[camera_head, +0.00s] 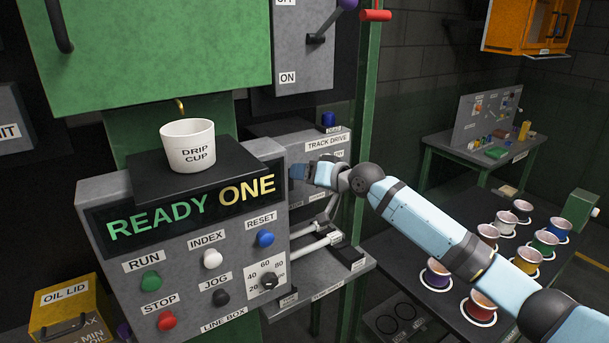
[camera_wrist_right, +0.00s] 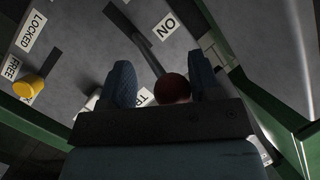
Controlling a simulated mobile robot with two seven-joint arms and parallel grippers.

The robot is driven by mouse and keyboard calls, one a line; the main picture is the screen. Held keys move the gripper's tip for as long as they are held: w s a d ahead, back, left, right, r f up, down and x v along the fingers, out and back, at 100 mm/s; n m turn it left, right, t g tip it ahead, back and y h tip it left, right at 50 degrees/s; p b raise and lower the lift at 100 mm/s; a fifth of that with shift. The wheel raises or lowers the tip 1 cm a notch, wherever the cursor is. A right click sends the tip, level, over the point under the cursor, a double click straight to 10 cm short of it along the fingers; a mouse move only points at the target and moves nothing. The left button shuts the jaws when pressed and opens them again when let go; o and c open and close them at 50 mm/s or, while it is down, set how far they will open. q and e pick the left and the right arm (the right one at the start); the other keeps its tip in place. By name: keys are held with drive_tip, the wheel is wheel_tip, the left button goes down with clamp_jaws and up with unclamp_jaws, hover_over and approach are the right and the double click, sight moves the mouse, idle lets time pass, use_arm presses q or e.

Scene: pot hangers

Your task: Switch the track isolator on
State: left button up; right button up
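In the right wrist view, a lever with a dark red ball knob (camera_wrist_right: 172,88) stands out from a grey panel (camera_wrist_right: 85,50), near an ON label (camera_wrist_right: 165,26). A label starting with TR is partly hidden behind my gripper. The two fingers of my right gripper (camera_wrist_right: 165,82) are apart, one on each side of the knob. The knob looks closer to the right finger; I cannot tell whether they touch. In the head view my right gripper (camera_head: 298,172) is at the front of the grey TRACK DRIVE box (camera_head: 270,131), and the lever is hidden there. My left gripper is out of view.
A yellow knob (camera_wrist_right: 28,86) sits beside LOCKED and FREE labels. The READY ONE line box (camera_head: 110,255) with a white drip cup (camera_head: 188,150) stands left of my right gripper. Another lever with a purple knob (camera_head: 348,4) is above.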

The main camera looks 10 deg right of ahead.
drive_tip(key=s+d+r+p, duration=0.2)
drive_tip(key=d+r, duration=0.1)
drive_tip(key=r, duration=0.3)
drive_tip(key=s+d+r+p, duration=0.2)
drive_tip(key=d+r, duration=0.2)
drive_tip(key=r, duration=0.2)
drive_tip(key=shift+r, duration=0.35)
idle(0.8)
drive_tip(key=shift+s+a, duration=0.1)
idle(0.3)
drive_tip(key=b+v, duration=0.4)
drive_tip(key=v, duration=0.9)
drive_tip(key=shift+s+d, duration=0.3)
